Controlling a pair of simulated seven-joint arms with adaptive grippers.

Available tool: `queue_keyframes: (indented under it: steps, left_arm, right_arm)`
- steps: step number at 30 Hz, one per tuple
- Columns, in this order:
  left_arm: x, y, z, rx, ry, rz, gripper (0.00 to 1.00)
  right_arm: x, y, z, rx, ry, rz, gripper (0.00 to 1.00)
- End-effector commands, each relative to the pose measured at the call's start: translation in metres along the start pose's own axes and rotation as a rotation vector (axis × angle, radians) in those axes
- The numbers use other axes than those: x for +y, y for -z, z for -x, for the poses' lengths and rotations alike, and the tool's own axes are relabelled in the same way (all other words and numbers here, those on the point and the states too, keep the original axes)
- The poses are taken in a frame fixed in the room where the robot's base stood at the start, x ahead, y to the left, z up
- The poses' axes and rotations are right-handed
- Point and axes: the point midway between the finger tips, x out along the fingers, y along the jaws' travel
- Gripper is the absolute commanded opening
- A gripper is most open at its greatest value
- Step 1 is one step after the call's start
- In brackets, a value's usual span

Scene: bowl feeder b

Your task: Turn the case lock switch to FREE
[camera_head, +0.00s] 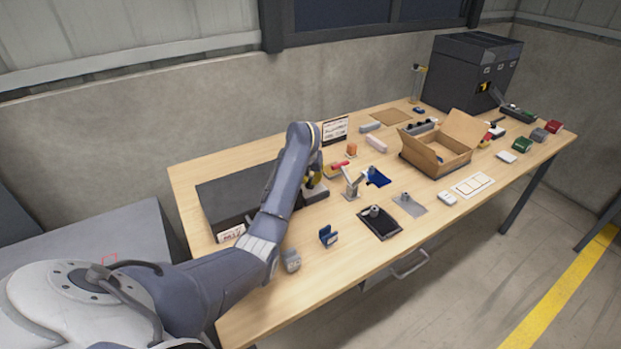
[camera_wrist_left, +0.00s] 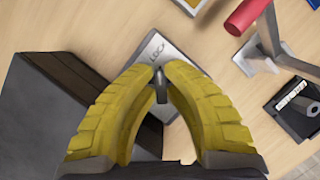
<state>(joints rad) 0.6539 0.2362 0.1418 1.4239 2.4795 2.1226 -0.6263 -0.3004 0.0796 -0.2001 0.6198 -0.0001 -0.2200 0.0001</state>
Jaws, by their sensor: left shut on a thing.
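The case lock switch is a small metal lever (camera_wrist_left: 160,84) on a grey plate (camera_wrist_left: 146,60) with partly visible dark lettering that seems to begin "LOC". My left gripper (camera_wrist_left: 162,76) has its yellow fingers around the lever, one on each side, shut on it. In the head view my left gripper (camera_head: 314,183) is over the switch's dark base (camera_head: 316,195), and the arm hides much of it. The dark case (camera_head: 225,200) lies beside it, left of my arm, and shows in the wrist view (camera_wrist_left: 50,120). FREE lettering cannot be read. My right gripper is in neither view.
A small metal stand (camera_head: 352,186) and a red-handled tool (camera_head: 340,166) are close to the switch on the right. A blue block (camera_head: 328,236) and a grey block (camera_head: 291,261) stand near the front edge. An open cardboard box (camera_head: 437,158) is farther right.

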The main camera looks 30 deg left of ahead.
Motion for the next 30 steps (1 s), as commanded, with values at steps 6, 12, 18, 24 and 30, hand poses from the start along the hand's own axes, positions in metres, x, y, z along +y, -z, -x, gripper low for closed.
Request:
queue_keyframes:
  steps: [6,12,18,24,30]
  left_arm:
    - [-0.0003,-0.0001,-0.0002,0.000,-0.017,0.044,0.00]
    - [-0.0010,0.0000,0.0000,0.000,-0.065,0.162,0.00]
    - [-0.0002,0.0004,0.0000,0.002,-0.134,0.333,0.00]
    - [0.0007,0.0010,0.0001,0.003,-0.208,0.508,0.00]
    - [0.0026,0.0018,0.0003,0.003,-0.282,0.684,0.00]
  right_arm:
    - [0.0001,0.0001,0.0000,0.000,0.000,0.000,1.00]
    - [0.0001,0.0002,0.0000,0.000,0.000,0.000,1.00]
    - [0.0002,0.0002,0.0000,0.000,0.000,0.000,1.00]
    - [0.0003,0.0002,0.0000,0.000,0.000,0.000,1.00]
    - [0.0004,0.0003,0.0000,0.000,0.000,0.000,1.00]
